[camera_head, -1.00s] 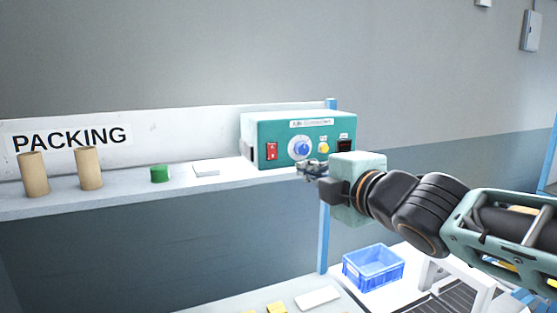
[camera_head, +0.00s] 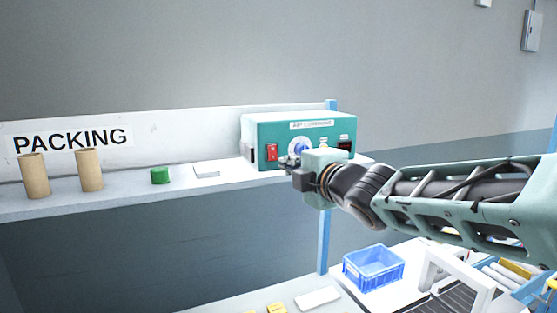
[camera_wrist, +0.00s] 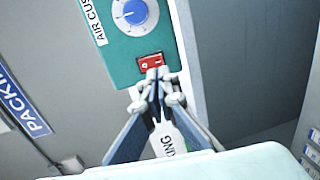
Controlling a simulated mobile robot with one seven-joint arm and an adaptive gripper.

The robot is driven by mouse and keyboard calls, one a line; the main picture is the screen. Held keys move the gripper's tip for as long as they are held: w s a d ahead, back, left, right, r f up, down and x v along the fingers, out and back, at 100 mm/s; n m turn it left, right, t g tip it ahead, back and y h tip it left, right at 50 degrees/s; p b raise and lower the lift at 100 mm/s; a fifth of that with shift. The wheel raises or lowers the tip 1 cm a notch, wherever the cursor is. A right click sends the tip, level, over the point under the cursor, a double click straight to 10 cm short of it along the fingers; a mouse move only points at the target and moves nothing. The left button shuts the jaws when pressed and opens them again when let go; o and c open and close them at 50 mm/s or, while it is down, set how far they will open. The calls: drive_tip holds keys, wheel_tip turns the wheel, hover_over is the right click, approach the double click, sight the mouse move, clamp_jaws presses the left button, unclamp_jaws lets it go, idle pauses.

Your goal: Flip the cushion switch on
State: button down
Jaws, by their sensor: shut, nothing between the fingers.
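The teal blower box (camera_head: 326,128) stands on the shelf, with a red rocker switch (camera_head: 271,152) at the left of its front face. The label above the dial is partly readable as air cushion. In the wrist view the red switch (camera_wrist: 150,62) lies just beyond my fingertips. My gripper (camera_head: 288,162) is shut and empty, in front of the box's lower front, just right of the switch. In the wrist view its fingertips (camera_wrist: 153,75) are together. I cannot tell whether they touch the switch, or which way it is tipped.
A blue crate (camera_head: 373,267) is below.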

sight(274, 159)
drive_tip(key=shift+p+x, duration=0.7)
drive_tip(key=shift+x, duration=2.1)
drive_tip(key=shift+w+f+b, duration=0.1)
drive_tip(key=shift+f+b, duration=0.25)
drive_tip(key=shift+b, duration=0.8)
drive_tip(key=shift+w+f+t+b, duration=0.15)
drive_tip(key=shift+t+b, duration=0.25)
drive_tip(key=shift+b, duration=0.7)
drive_tip(key=shift+a+r, duration=0.1)
drive_tip(key=shift+r, duration=0.3)
